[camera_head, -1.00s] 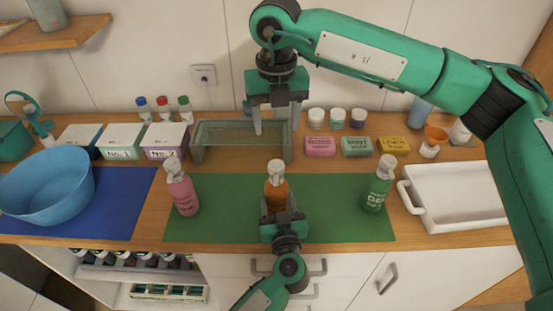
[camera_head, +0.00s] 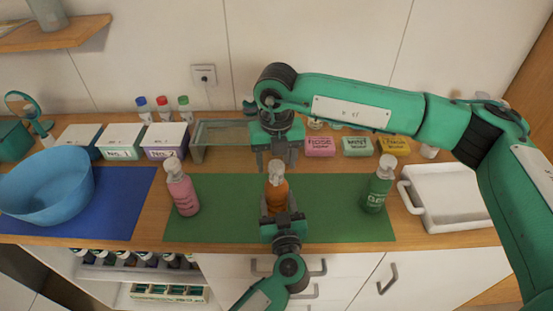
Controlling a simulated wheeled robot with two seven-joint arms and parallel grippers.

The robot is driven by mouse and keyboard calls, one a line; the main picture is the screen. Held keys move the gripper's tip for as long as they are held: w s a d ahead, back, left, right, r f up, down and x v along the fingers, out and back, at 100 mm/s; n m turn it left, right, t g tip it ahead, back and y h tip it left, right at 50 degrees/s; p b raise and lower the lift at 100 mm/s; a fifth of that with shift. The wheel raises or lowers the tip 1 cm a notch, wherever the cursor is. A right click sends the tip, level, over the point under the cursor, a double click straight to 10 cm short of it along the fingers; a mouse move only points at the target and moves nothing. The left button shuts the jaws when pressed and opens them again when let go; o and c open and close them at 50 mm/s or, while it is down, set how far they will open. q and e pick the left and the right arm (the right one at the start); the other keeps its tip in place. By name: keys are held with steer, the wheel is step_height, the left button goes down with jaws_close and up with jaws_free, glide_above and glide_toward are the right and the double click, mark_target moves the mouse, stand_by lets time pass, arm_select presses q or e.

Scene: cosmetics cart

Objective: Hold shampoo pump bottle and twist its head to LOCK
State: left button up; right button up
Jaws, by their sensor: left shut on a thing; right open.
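An amber pump bottle (camera_head: 277,193) with a pale head (camera_head: 276,170) stands upright in the middle of the green mat (camera_head: 325,215). My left gripper (camera_head: 281,216) is shut on the amber bottle's lower body from the front side and hides its base. My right gripper (camera_head: 276,163) is open and points down at the amber bottle's head. Whether its fingers touch the head I cannot tell. A pink pump bottle (camera_head: 183,192) stands at the mat's left, and a green pump bottle (camera_head: 377,187) stands at its right.
A blue basin (camera_head: 48,190) is on the blue mat at left. A white tray (camera_head: 440,218) is at right. A glass-topped stand (camera_head: 222,133), labelled boxes (camera_head: 165,141) and soap blocks (camera_head: 357,146) line the back. The green mat is clear between the bottles.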

steer(key=shift+c, duration=0.4)
steer(key=c, duration=0.9)
steer(key=shift+n, duration=0.3)
steer(key=n, duration=0.3)
steer(key=shift+n, duration=0.4)
steer(key=n, duration=0.8)
steer(key=shift+n, duration=2.3)
